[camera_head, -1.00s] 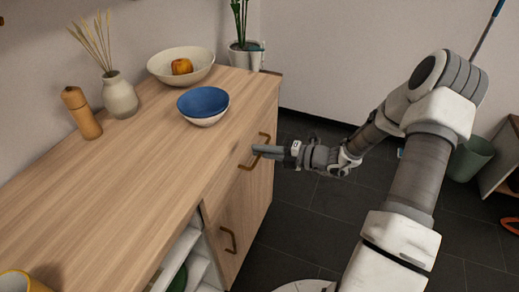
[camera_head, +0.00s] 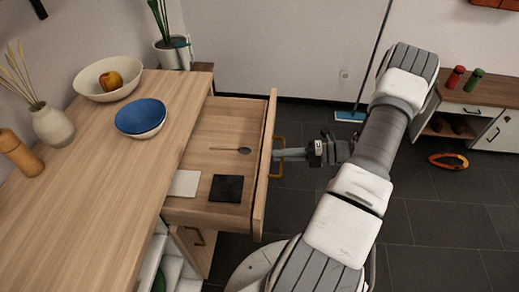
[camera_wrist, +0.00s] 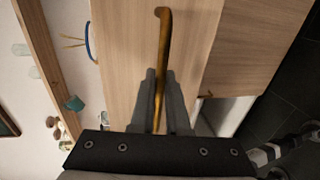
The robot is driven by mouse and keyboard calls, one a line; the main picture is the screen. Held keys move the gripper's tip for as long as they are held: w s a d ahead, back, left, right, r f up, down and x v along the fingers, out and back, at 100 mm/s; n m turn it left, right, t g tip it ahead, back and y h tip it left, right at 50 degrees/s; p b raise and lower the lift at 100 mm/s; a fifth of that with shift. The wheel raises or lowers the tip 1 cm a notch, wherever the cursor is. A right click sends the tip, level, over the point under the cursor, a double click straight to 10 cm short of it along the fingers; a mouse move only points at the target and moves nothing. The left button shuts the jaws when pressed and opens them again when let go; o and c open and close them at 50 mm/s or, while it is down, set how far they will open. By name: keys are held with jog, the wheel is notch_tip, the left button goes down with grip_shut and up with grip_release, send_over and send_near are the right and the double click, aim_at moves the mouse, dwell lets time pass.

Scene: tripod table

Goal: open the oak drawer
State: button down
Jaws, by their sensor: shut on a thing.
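The oak drawer (camera_head: 215,147) is pulled well out of the wooden cabinet (camera_head: 92,190). My gripper (camera_head: 283,154) is shut on the handle. In the wrist view the gripper's two fingers (camera_wrist: 160,98) lie on either side of the handle (camera_wrist: 163,50), whose lower part is partly hidden between them.
A blue bowl (camera_head: 140,116), a cream bowl with fruit (camera_head: 92,88), a vase (camera_head: 53,127) and a wooden mill (camera_head: 20,155) stand on the cabinet top. A low cabinet (camera_head: 478,105) stands at right. Dark floor is open beyond my arm.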

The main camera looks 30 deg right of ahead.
jog(key=shift+f+v, duration=0.25)
jog(key=shift+v, duration=0.85)
jog(key=shift+f+v, duration=0.2)
jog(key=shift+v, duration=0.95)
jog(key=c, duration=1.2)
grip_release()
jog(key=p+v, duration=0.1)
jog(key=v, duration=1.6)
jog(key=shift+d, duration=0.25)
jog(key=shift+s, duration=0.15)
